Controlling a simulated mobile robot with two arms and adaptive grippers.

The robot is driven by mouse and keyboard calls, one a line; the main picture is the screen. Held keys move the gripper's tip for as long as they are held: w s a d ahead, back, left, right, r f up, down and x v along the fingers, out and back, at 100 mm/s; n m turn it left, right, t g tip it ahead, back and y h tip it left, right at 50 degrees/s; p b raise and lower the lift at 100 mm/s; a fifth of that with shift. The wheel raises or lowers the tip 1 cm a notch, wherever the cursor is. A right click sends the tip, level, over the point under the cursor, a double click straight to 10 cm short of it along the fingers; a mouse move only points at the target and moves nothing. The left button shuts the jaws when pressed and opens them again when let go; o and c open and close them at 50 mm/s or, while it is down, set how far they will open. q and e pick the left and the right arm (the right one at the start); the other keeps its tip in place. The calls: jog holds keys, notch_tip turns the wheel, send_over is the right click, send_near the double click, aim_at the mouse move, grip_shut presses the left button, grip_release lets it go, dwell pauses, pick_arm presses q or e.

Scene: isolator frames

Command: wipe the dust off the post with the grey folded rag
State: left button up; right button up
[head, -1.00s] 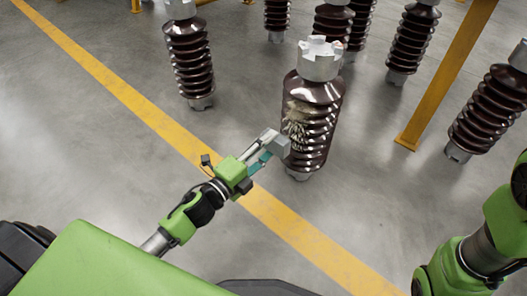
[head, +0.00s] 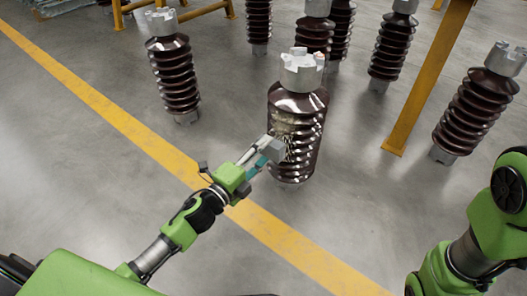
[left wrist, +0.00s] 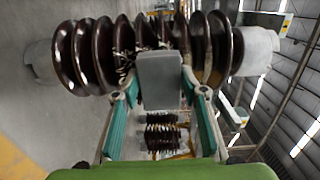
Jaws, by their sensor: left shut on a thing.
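The post (head: 302,101) is a dark brown ribbed insulator with a grey metal cap, standing upright on the floor. A pale dusty patch (head: 284,129) shows on its left side, partly behind the rag. My left gripper (head: 261,157) is shut on the grey folded rag (head: 273,149), which is at the post's lower left side. In the left wrist view the rag (left wrist: 160,80) sits between the fingers, in front of the post's ribs (left wrist: 88,55), with pale flecks beside it. I cannot tell whether it touches them. My right gripper is out of view.
Other brown insulators stand behind, to the left (head: 174,74) and to the right (head: 476,108). A yellow steel leg (head: 428,80) rises right of the post. A yellow line (head: 120,119) crosses the floor. The floor left of the post is open.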

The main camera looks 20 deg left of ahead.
pick_arm(q)
jog(key=shift+x, duration=0.95)
